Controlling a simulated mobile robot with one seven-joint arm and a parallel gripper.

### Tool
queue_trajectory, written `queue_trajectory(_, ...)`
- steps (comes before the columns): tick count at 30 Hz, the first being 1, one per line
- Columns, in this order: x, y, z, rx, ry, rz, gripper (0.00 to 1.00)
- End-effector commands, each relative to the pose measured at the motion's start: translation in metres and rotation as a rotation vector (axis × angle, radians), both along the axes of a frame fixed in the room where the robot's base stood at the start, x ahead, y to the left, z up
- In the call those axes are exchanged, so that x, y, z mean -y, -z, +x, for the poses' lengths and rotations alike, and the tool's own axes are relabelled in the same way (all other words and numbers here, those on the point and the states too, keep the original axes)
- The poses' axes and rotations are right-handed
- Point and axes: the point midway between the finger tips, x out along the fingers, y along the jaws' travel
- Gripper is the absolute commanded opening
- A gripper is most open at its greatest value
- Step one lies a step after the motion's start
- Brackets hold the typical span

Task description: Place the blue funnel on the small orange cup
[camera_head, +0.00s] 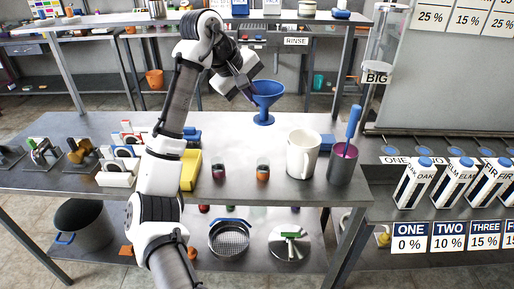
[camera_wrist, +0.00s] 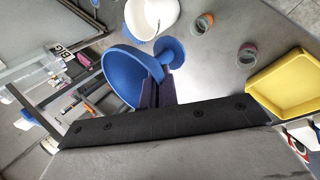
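The blue funnel (camera_head: 266,91) is upright, wide mouth up, over the back of the steel table, with its round flange (camera_head: 263,119) low down. I cannot tell whether it touches the table. My gripper (camera_head: 249,91) is at its left side. In the wrist view, the two dark fingers (camera_wrist: 158,90) are close together with the wall of the funnel (camera_wrist: 125,73) between them, so the gripper looks shut on it. The small orange cup (camera_head: 263,173) stands on the table nearer the front; it also shows in the wrist view (camera_wrist: 203,24).
A similar small dark red cup (camera_head: 219,172) stands left of the orange one. A white mug (camera_head: 302,155) and a grey container (camera_head: 342,165) with a blue-handled tool stand to the right. A yellow tray (camera_head: 190,170) is on the left. The table between funnel and cups is clear.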

Motion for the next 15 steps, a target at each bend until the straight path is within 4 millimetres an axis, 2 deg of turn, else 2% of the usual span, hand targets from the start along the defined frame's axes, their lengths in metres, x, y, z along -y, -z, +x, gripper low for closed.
queue_trajectory(3,-0.001,0.033,-0.001,-0.003,-0.001,-0.001,0.00)
queue_trajectory(9,-0.001,0.079,-0.001,-0.001,-0.002,-0.001,0.00)
queue_trajectory(15,0.000,0.099,0.000,0.001,-0.001,0.000,0.00)
